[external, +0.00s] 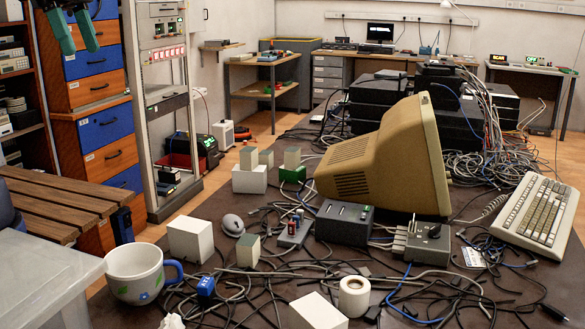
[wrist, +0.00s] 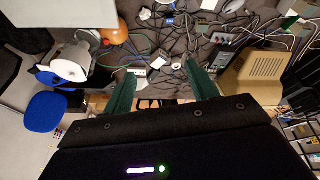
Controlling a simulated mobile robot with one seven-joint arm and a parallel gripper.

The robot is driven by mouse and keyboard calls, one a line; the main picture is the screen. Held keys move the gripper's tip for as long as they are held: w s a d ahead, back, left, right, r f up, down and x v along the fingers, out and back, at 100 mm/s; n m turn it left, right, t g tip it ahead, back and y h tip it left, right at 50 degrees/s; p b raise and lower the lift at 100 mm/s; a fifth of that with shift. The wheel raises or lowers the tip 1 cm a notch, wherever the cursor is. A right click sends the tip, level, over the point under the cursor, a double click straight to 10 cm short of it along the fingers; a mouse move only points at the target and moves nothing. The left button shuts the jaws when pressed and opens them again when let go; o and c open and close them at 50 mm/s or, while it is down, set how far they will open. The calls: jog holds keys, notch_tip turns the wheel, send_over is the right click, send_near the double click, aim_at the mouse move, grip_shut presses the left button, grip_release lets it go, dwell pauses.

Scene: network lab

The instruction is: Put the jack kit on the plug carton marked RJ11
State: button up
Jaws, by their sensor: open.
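No label reading RJ11 is legible, so I cannot tell which box is the plug carton or which is the jack kit. In the external view, plain white boxes stand on the dark table: one at the left (external: 190,240), one at the front (external: 318,312) and one farther back (external: 250,181). Small grey-green boxes show at the far one's top, and another small box (external: 248,251) stands near the mouse. A green box (external: 292,174) has a small pale box (external: 292,157) at its top. My gripper (external: 80,48) is open and empty, high at the upper left; its teal fingers also show in the wrist view (wrist: 160,68).
A beige monitor (external: 385,160) fills the table's middle. A white mug (external: 136,274), a tape roll (external: 354,296), a dark device (external: 344,222) and a keyboard (external: 533,212) stand among many loose cables. A wooden slatted bench (external: 60,200) is at the left.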

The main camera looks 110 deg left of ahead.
jog(key=s+d+f+m, duration=0.1)
jog(key=s+d+f, duration=0.1)
jog(key=s, duration=0.3)
jog(key=s+d+f+m, duration=0.2)
jog(key=s+d+f, duration=0.1)
jog(key=s+d, duration=0.2)
jog(key=shift+s+t, duration=0.4)
jog(key=shift+s, duration=0.4)
